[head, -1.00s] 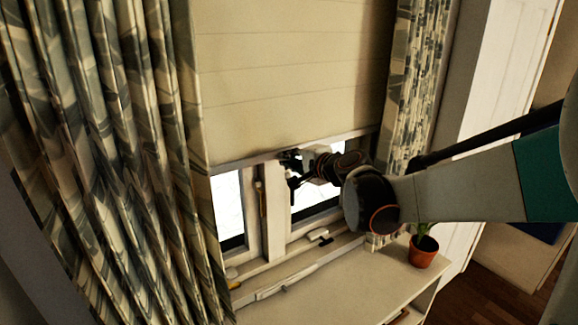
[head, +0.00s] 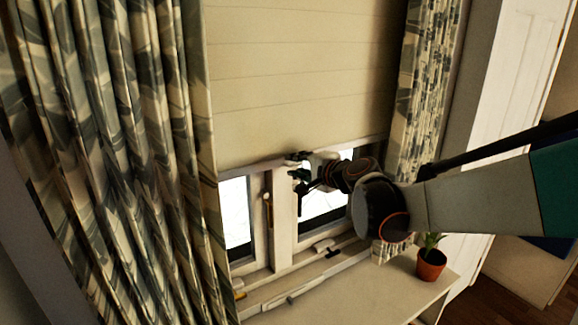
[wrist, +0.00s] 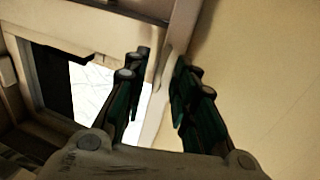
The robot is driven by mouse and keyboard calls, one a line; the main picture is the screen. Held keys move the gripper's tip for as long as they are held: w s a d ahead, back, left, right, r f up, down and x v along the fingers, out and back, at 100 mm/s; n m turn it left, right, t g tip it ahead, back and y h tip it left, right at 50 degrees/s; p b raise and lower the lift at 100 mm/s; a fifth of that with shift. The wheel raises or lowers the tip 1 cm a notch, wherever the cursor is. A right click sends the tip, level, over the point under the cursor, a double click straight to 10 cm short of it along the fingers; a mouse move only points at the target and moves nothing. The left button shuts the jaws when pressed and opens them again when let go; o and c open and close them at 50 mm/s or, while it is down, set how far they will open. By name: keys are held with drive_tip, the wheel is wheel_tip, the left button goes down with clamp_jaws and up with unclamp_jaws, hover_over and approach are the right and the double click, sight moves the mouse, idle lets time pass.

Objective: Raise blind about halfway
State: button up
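A cream roman-style blind (head: 300,80) hangs over the window, its pale bottom rail (head: 240,171) a little above the sill, with strips of glass showing below it. My gripper (head: 298,172) is at this rail, near the middle window post. In the wrist view, the dark green-black fingers (wrist: 162,58) stand apart on either side of the pale rail (wrist: 184,30). The rail lies close to the right finger, with a gap on the left finger's side. The blind's fabric (wrist: 265,75) fills the right of this view. Contact with the rail is unclear.
Patterned curtains hang left (head: 110,150) and right (head: 420,90) of the blind. A potted plant (head: 431,265) stands on the pale shelf (head: 350,292) below the window. Window handles (head: 323,246) sit low on the frame. A white door (head: 510,80) is at right.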

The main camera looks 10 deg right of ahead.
approach(290, 129)
drive_tip(key=x, duration=0.5)
drive_tip(key=shift+s, duration=0.1)
drive_tip(key=p+v, duration=0.7)
drive_tip(key=v, duration=0.8)
drive_tip(key=shift+s+p, duration=0.3)
drive_tip(key=shift+s, duration=0.05)
idle(0.9)
drive_tip(key=shift+d, duration=0.15)
